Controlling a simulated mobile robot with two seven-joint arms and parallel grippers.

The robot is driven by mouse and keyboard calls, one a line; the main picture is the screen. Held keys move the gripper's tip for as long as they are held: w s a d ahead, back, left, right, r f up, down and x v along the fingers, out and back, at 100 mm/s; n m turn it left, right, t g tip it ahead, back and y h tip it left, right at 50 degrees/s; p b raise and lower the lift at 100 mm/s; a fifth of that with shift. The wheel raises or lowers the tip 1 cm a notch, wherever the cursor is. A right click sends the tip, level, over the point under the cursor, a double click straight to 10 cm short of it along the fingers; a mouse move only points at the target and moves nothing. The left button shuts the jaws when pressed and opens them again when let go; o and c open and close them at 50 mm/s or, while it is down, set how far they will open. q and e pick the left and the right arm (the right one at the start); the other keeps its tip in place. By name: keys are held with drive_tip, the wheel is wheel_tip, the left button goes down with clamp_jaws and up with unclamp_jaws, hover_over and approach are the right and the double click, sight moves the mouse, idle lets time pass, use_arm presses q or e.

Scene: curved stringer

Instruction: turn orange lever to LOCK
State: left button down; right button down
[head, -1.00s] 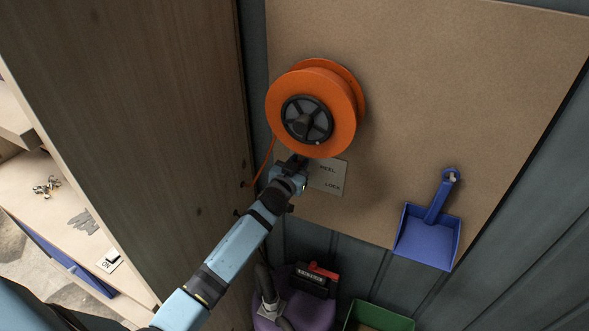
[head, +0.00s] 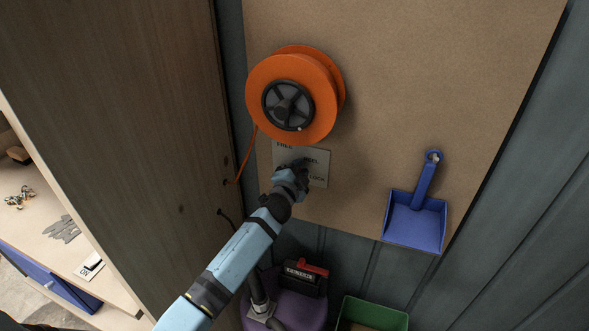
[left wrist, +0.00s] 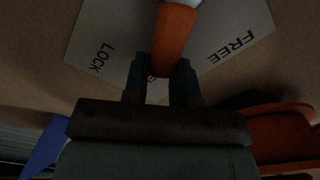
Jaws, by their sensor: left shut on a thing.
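The orange lever (left wrist: 174,38) shows in the left wrist view between my left gripper's fingers (left wrist: 160,80). The fingers are shut on it. It stands in front of a pale label plate (left wrist: 97,37), between the words LOCK and FREE; a middle word is mostly hidden behind the fingers. In the head view my left gripper (head: 297,168) is over the middle of the plate (head: 319,170), partly covering REEL, with FREE at the upper left and LOCK at the lower right. The lever is hidden there. My right gripper is not in view.
An orange reel (head: 292,95) with a black hub is mounted just above the plate on a brown board (head: 430,70). A blue dustpan (head: 415,220) hangs at right. A wooden panel (head: 120,110) stands close at left. A purple machine (head: 290,310) and green bin (head: 372,314) are below.

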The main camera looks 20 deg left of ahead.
use_arm(q)
drive_tip(key=shift+d+f+m+b, duration=0.25)
drive_tip(key=shift+f+m+b, duration=0.5)
drive_tip(key=shift+m, duration=0.8)
drive_tip(key=shift+d+f+m+b, duration=0.2)
drive_tip(key=shift+f+m+b, duration=0.2)
drive_tip(key=shift+f+m, duration=0.9)
drive_tip(key=shift+r+m, duration=0.2)
drive_tip(key=shift+m, duration=0.15)
drive_tip(key=c, duration=0.9)
unclamp_jaws()
drive_tip(key=shift+s+d+b, duration=0.2)
drive_tip(key=shift+s+b, duration=0.05)
drive_tip(key=shift+s, duration=3.2)
drive_tip(key=shift+s+d+b, duration=0.15)
drive_tip(key=shift+s+b, duration=0.1)
drive_tip(key=shift+s, duration=3.2)
